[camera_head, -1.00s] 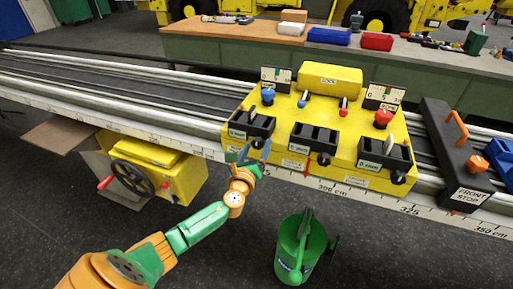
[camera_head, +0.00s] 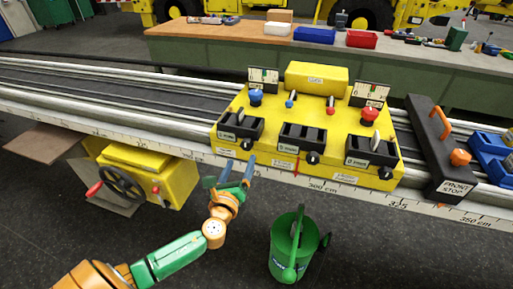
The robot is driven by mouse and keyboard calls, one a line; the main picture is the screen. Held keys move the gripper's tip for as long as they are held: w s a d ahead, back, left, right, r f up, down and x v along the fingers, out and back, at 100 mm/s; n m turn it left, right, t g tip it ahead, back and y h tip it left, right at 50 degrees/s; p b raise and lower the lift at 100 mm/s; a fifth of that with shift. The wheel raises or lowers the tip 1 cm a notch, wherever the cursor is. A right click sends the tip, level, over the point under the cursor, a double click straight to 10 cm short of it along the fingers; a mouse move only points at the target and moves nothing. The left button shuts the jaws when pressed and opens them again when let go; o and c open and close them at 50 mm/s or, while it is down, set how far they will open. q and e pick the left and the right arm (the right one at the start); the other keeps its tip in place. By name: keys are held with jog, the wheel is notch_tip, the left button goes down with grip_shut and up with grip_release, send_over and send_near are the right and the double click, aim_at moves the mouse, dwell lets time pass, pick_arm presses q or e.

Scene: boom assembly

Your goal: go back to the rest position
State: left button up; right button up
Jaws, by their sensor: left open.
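My left gripper (camera_head: 229,171) is in the head view, in front of the left part of the yellow control block (camera_head: 270,139). Its blue fingers are apart and point up toward the rail, with nothing seen between them. The orange and green left arm comes in from the lower left. My right gripper is not in view.
The long rail (camera_head: 100,119) with a printed scale runs across the view. A black front stop (camera_head: 440,150) sits on it at the right. A green bucket (camera_head: 284,260) stands on the floor. A yellow box with a handwheel (camera_head: 122,183) is at the left. A workbench (camera_head: 220,32) stands behind.

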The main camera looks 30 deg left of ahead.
pick_arm(q)
jog(key=shift+f, duration=0.1)
jog(key=s+f+n+g+h, duration=0.1)
jog(key=s+f+n+g, duration=0.35)
jog(key=f, duration=0.75)
jog(key=s+f+n+g+h, duration=0.1)
jog(key=s+f+n+g, duration=0.4)
jog(key=f, duration=0.7)
jog(key=s+d+f+n+g+h, duration=0.1)
jog(key=s+d+f+n+g, duration=0.1)
jog(key=s, duration=0.7)
jog(key=s+d+f+n+g+h, duration=0.1)
jog(key=s+d+f+n, duration=0.4)
jog(key=s, duration=0.5)
jog(key=s+d+f+n+g+h, duration=0.1)
jog(key=s+d+f+n+g, duration=0.2)
jog(key=s+f+n, duration=0.4)
jog(key=shift+s+d+f+n+h, duration=0.2)
jog(key=shift+s+d+n+h, duration=0.35)
jog(key=shift+s, duration=0.65)
jog(key=shift+d, duration=0.15)
